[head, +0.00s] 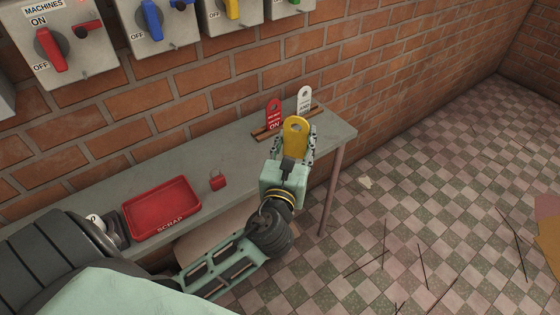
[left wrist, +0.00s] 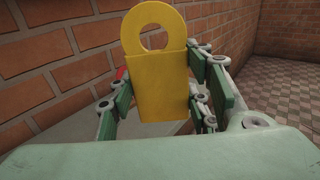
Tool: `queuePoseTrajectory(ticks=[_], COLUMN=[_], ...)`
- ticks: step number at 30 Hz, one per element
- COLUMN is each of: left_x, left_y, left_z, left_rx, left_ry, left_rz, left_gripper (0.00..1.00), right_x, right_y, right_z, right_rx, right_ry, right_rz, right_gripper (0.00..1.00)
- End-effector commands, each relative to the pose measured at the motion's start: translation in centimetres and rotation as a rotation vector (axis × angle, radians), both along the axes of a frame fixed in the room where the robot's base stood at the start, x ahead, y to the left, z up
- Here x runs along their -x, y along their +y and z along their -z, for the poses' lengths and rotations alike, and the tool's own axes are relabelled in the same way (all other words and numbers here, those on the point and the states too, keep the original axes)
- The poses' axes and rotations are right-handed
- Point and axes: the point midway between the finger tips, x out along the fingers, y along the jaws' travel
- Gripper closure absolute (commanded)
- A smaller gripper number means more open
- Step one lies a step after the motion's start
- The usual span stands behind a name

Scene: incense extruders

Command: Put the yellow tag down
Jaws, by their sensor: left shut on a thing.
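The yellow tag (head: 295,137) is held upright in my left gripper (head: 293,150), near the right end of the grey table (head: 232,183). In the left wrist view the tag (left wrist: 158,75) fills the middle, its round hole at the top, between the two fingers of the gripper (left wrist: 160,95). I cannot tell whether the tag's lower edge touches anything. A red tag (head: 274,112) and a white tag (head: 304,98) stand in a brown wooden rack (head: 264,132) just behind it. The gripper and yellow tag hide part of the rack. My right gripper is not in view.
A red scrap tray (head: 162,208) and a small red padlock (head: 217,181) lie on the table to the left. Switch boxes (head: 65,45) hang on the brick wall behind. Bare tabletop lies between padlock and rack. Thin sticks (head: 422,268) lie on the checkered floor.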

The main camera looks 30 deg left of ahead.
Motion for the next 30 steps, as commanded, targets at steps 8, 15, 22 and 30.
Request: queuePoseTrajectory(ticks=[8, 15, 22, 30], left_x=[-4.2, -5.7, -7.4, -8.1], left_y=[1.4, 5.7, 10.3, 12.1], left_z=[0.8, 3.5, 6.4, 8.2], left_rx=[-0.003, -0.007, -0.004, 0.0], left_ry=[0.0, 0.003, 0.001, 0.0], left_rz=[-0.061, -0.066, -0.064, -0.062], left_gripper=[0.8, 0.8, 0.8, 0.8], right_x=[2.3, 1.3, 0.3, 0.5], right_y=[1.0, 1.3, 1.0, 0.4], right_z=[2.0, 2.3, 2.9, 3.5], right_rx=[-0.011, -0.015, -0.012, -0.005], right_ry=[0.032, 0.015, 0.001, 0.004], right_rz=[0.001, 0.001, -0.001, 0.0], right_gripper=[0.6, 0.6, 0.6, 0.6])
